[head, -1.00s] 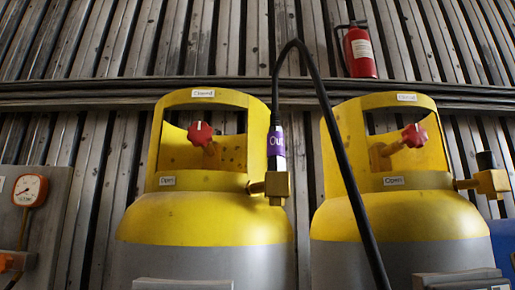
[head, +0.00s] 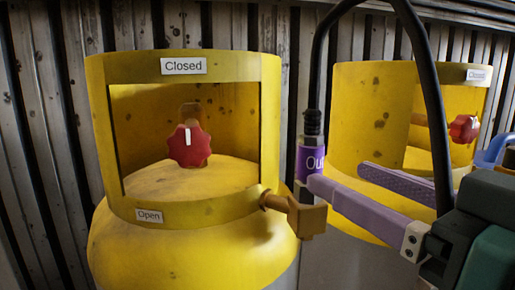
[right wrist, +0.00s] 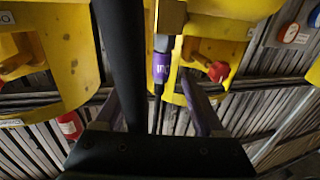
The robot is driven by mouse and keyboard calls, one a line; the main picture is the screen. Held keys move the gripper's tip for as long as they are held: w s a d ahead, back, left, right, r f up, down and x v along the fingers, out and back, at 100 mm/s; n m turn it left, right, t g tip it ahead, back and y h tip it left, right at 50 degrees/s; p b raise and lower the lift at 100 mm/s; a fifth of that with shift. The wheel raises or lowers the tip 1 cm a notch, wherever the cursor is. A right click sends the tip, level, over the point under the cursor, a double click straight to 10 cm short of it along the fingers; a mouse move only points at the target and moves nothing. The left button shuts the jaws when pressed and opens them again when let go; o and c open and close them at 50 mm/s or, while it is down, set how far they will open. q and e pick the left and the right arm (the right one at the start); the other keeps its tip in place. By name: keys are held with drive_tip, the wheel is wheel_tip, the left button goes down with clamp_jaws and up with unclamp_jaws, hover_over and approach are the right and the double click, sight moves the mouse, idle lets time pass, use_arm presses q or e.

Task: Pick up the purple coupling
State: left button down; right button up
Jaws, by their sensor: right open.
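The purple coupling (head: 308,160), with white "Ou…" lettering, stands upright at the brass outlet (head: 305,216) of the nearer yellow cylinder (head: 180,228). A black hose (head: 318,75) rises from its top. My right gripper (head: 338,176) comes in from the right, open and empty, its lilac fingers pointing toward the coupling. One fingertip overlaps the coupling's lower edge in the head view; I cannot tell if they touch. In the right wrist view the coupling (right wrist: 161,68) shows between the open fingers (right wrist: 150,84), around their tips. My left gripper is not in view.
A second yellow cylinder (head: 375,120) stands close behind the gripper. The red knob (head: 189,146) sits inside the nearer cylinder's collar. A corrugated metal wall (head: 45,130) closes the back.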

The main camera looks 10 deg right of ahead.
sight(320, 158)
drive_tip(key=shift+x, duration=0.8)
drive_tip(key=shift+w+a+r+p, duration=0.15)
drive_tip(key=shift+w+r+p, duration=0.05)
drive_tip(key=shift+w+p, duration=0.1)
drive_tip(key=x, duration=0.1)
drive_tip(key=p+x, duration=0.1)
drive_tip(key=x, duration=0.1)
drive_tip(key=shift+w+a+r, duration=0.2)
drive_tip(key=shift+w+r, duration=0.1)
drive_tip(key=shift+w, duration=0.05)
drive_tip(key=shift+w+a+f, duration=0.1)
drive_tip(key=shift+w+a, duration=0.05)
drive_tip(key=shift+w, duration=0.25)
drive_tip(key=c, duration=0.9)
clamp_jaws()
